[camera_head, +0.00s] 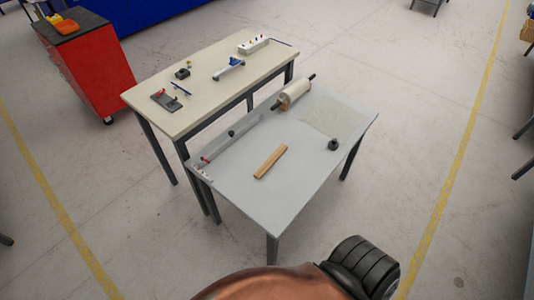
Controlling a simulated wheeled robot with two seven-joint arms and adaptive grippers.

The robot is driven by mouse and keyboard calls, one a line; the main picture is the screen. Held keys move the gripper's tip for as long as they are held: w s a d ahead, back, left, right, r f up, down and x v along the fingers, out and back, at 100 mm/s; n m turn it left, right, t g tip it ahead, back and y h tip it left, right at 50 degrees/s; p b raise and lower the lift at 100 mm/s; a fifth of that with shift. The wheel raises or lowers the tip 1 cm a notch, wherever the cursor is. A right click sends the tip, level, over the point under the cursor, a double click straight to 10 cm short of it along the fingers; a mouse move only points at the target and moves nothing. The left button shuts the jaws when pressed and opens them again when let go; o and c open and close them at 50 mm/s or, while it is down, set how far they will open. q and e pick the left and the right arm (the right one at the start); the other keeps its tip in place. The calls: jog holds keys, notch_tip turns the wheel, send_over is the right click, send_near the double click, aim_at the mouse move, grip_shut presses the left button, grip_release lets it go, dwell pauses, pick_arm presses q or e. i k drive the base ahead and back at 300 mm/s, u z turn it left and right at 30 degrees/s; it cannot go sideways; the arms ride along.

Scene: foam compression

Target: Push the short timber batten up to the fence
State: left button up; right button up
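The short timber batten (270,162) is a light brown wooden strip lying flat on the grey table (305,175), near its middle. A long low grey strip (245,126), which looks like the fence, runs along the table's far left edge. It has a small black knob and a red part at its near end. The batten lies apart from it, roughly parallel, with bare tabletop between them. Neither of my grippers is in view. Only a copper-coloured part of my arm with a black ribbed section shows at the bottom.
A roll on a dark bar (294,93) lies at the table's far corner. A thin pale sheet (330,116) and a small black object (333,144) are on its right part. A beige workbench (205,95) with tools stands behind. A red cabinet (95,65) is at left.

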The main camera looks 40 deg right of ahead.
aim_at(259, 175)
jog(key=z, duration=1.5)
jog(key=i, duration=0.2)
